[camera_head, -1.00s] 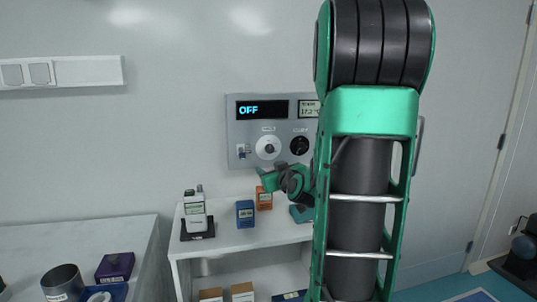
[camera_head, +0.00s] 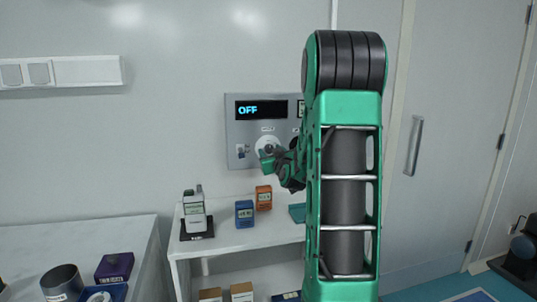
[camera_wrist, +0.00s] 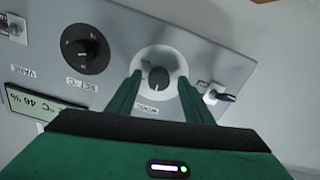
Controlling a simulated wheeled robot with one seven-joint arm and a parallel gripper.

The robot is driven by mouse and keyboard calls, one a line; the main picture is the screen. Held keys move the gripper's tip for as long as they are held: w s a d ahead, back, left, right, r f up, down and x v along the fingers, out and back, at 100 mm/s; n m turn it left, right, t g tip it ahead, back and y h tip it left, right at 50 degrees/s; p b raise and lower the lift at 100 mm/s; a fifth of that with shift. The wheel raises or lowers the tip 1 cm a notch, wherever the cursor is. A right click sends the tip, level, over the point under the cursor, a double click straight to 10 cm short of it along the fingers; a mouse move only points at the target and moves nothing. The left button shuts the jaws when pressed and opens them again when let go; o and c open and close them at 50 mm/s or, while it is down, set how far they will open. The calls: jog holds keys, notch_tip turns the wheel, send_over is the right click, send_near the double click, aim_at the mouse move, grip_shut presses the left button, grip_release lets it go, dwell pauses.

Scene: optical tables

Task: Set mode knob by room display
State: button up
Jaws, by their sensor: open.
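The mode knob, a small black knob on a round white dial (camera_head: 268,144), is on the grey wall panel (camera_head: 236,133). In the wrist view the knob (camera_wrist: 158,78) shows between the two green fingers of my gripper (camera_wrist: 160,80), with a gap on each side. My gripper (camera_head: 267,158) is open and empty in front of the dial and partly covers it in the head view. The room display (camera_wrist: 40,104) shows a reading ending in "°C 46 %"; my arm mostly hides it in the head view. The black panel display (camera_head: 262,110) reads "OFF" in cyan.
A larger black knob (camera_wrist: 85,48) and a small switch (camera_wrist: 218,94) flank the white dial. Below the panel, a white shelf (camera_head: 225,231) bears a handheld meter (camera_head: 194,212), a blue timer (camera_head: 244,213) and an orange timer (camera_head: 263,198).

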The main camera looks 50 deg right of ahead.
jog(key=shift+w+d, duration=0.15)
jog(key=shift+w, duration=0.2)
jog(key=shift+c, duration=0.5)
jog(key=c, duration=1)
jog(key=shift+o, duration=0.2)
